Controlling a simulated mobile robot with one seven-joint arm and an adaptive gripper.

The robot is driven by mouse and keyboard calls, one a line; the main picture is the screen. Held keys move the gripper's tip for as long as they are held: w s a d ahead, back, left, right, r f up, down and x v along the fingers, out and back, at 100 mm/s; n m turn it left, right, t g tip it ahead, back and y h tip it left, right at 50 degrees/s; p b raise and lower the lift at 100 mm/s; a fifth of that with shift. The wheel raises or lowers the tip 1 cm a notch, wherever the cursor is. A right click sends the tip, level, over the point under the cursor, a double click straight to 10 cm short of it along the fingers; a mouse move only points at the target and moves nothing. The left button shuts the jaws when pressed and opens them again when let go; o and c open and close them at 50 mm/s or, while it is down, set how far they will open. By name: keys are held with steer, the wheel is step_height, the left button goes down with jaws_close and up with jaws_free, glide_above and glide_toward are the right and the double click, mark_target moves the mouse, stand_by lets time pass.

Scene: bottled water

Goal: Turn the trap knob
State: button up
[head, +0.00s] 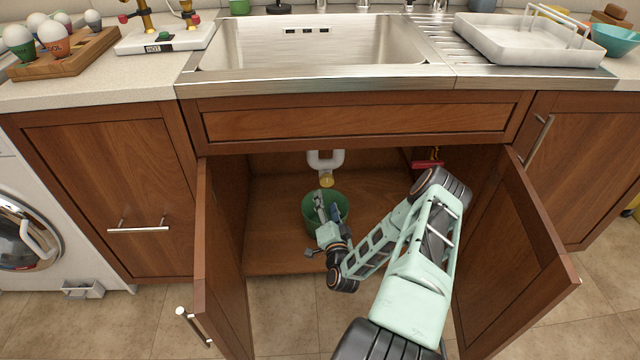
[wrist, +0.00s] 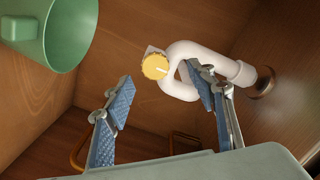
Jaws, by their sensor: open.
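The trap knob is a yellow round cap at the lower end of the white trap pipe. It shows under the sink in the head view (head: 327,180) and near the upper middle of the wrist view (wrist: 155,66). The white curved pipe (head: 325,160) bends behind it and meets the cabinet wall in the wrist view (wrist: 216,66). My gripper (head: 327,206) reaches into the cabinet, in front of the green bucket in the head view. In the wrist view its blue-padded fingers (wrist: 160,100) are spread apart and empty, with the knob beyond them, not touched.
A green bucket (head: 310,213) stands on the cabinet floor below the pipe; it also shows at upper left in the wrist view (wrist: 62,38). Open cabinet doors stand left (head: 222,265) and right (head: 520,250). A red-handled item (head: 428,164) is at the cabinet's right side.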

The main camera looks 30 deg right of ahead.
mark_target(327, 183)
steer(key=shift+m+h, duration=0.5)
steer(key=shift+m, duration=0.3)
steer(key=b+x, duration=0.1)
steer(key=x, duration=0.2)
steer(key=b+x, duration=0.1)
steer(key=x, duration=0.2)
steer(key=d+b+x, duration=0.1)
steer(key=x, duration=0.3)
steer(key=shift+s+d+f, duration=0.1)
steer(key=shift+s+f, duration=0.1)
steer(key=shift+s, duration=0.1)
steer(key=c, duration=1.1)
